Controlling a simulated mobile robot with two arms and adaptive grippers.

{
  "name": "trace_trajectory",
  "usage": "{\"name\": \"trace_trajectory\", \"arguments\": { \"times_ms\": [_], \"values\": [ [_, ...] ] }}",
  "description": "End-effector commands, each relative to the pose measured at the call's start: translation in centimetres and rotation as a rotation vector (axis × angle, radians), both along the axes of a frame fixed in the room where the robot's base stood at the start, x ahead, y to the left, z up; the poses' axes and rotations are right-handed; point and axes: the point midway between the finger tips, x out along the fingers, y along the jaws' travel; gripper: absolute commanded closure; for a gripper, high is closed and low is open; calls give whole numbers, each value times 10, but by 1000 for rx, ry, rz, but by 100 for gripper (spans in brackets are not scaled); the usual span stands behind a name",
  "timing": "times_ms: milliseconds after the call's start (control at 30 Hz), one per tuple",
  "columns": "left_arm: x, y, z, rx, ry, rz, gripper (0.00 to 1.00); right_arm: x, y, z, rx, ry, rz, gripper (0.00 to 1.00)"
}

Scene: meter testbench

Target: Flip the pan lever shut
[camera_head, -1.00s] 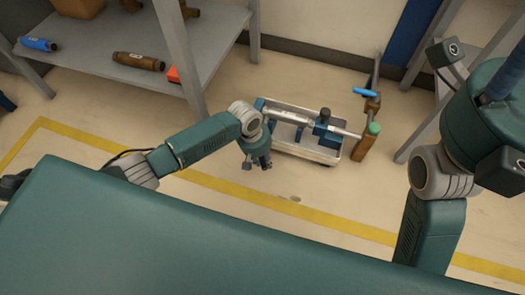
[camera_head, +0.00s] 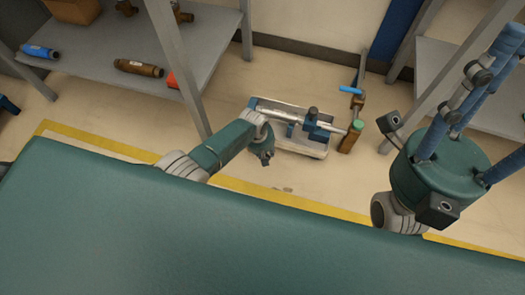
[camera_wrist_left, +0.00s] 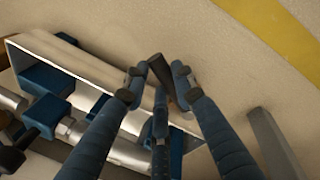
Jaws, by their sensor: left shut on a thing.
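The meter bench is a light metal pan (camera_head: 315,151) on the floor, with blue clamps and a silver pipe along it. My left gripper (camera_head: 266,158) is at the pan's near left side in the head view. In the left wrist view, its blue fingers (camera_wrist_left: 158,80) are closed around a short dark lever (camera_wrist_left: 158,68) beside the pan's metal wall (camera_wrist_left: 85,72). The lever is hidden in the head view. My right gripper (camera_head: 478,95) is raised at the right, with its blue fingers spread and nothing seen between them.
A green-topped brown fitting (camera_head: 352,136) stands at the pan's right end, with a blue-handled valve (camera_head: 351,90) behind it. A grey shelf (camera_head: 110,55) holds pipe pieces at the upper left. Another shelf (camera_head: 465,85) is at the right. Floor in front of the pan is clear.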

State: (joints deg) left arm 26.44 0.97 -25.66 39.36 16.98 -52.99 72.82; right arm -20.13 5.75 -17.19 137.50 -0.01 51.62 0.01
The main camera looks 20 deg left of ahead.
Motion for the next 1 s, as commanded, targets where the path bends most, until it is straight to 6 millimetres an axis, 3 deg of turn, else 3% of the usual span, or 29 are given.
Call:
{"name": "trace_trajectory", "arguments": {
  "times_ms": [500,1000],
  "values": [
    [28,-12,-2,-3,4,415,100,0,0,-12,0,1,0,55],
    [37,-11,-1,0,3,544,100,0,0,-18,0,1,0,55]
  ]
}}
